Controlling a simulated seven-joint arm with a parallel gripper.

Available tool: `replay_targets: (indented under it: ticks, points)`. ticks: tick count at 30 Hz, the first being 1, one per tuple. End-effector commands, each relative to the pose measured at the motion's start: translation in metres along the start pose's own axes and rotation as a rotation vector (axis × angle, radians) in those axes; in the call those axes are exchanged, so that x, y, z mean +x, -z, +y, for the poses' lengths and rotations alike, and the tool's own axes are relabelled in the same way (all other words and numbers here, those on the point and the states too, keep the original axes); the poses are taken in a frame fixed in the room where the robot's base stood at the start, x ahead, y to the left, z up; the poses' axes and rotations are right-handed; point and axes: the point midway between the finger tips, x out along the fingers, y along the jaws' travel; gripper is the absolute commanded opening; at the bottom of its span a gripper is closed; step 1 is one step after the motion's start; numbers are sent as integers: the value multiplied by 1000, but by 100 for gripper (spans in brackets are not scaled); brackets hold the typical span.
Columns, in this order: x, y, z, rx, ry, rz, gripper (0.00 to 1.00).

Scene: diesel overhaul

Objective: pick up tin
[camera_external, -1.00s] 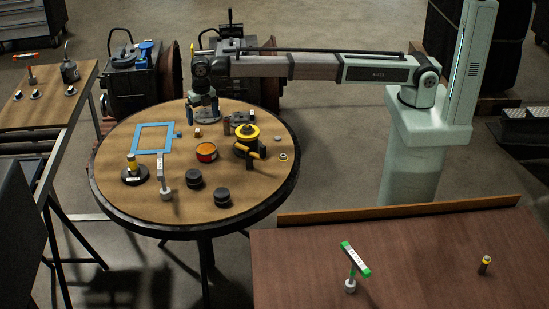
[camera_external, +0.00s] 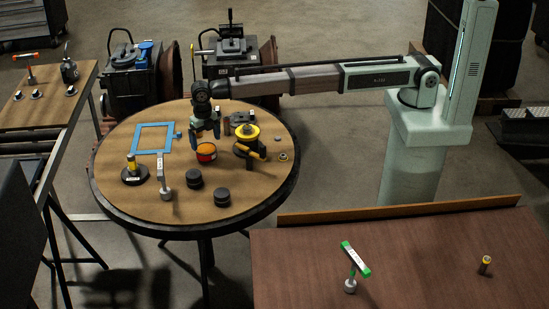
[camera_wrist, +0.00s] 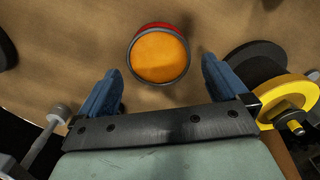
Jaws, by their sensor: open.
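The tin (camera_external: 206,153) is a short red can with an orange top, upright on the round wooden table (camera_external: 137,194). In the wrist view the tin (camera_wrist: 158,55) lies just beyond the fingertips, roughly midway between them. My gripper (camera_external: 205,131) points down above and slightly behind the tin in the external view. In the wrist view my gripper (camera_wrist: 165,80) shows its two blue fingers spread apart with nothing between them. Whether the fingertips are level with the tin is hard to tell.
A yellow and black spool-like device (camera_external: 246,138) stands close to the right of the tin. Two black round pieces (camera_external: 194,179) are in front of it. A blue frame (camera_external: 152,138) lies to the left. A hammer-like tool (camera_external: 164,180) stands at the front left.

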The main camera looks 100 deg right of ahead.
Motion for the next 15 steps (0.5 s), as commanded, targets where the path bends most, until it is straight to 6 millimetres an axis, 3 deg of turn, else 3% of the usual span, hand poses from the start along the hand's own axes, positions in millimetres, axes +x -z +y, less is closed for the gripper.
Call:
replay_targets:
  ticks: [5,15]
  points:
    - [10,0,1,0,0,0,100]
    - [50,0,2,0,0,0,100]
